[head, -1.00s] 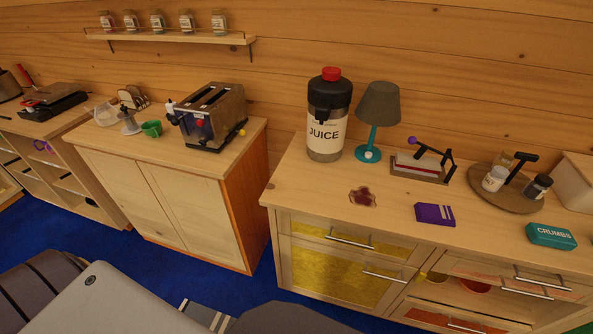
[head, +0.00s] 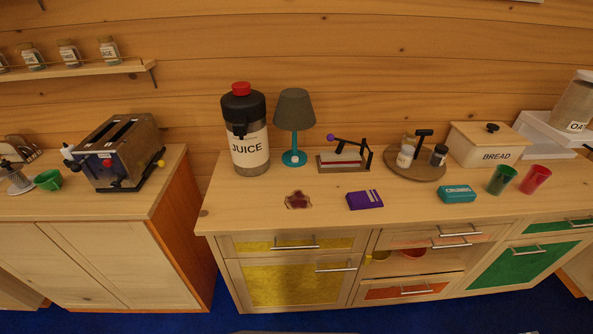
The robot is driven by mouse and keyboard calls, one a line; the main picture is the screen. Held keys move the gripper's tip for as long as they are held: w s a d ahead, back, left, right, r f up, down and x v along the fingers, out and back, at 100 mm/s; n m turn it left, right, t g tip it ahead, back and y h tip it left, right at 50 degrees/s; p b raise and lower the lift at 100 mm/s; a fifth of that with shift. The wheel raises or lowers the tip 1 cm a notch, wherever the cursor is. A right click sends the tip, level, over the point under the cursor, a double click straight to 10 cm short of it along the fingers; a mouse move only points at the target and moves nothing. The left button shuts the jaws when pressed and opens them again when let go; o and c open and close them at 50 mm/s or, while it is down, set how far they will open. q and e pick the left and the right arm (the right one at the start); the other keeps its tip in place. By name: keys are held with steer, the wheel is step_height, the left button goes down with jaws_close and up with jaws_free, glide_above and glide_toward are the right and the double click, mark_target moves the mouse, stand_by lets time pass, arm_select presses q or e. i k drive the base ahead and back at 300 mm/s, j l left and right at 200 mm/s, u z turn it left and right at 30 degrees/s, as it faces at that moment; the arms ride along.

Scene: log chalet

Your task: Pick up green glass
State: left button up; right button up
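The green glass (head: 502,180) stands on the right part of the wooden counter (head: 240,207), just left of a red glass (head: 535,179) and in front of the bread box. It looks upright, leaning slightly in the picture. Nothing covers it. Neither of my grippers shows in the head view.
Behind stand the bread box (head: 487,146), a round caddy (head: 414,170), a lamp (head: 294,112) and a juice dispenser (head: 245,130). Blue floor lies in front.

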mark_target(502, 176)
steer(key=z, duration=1.5)
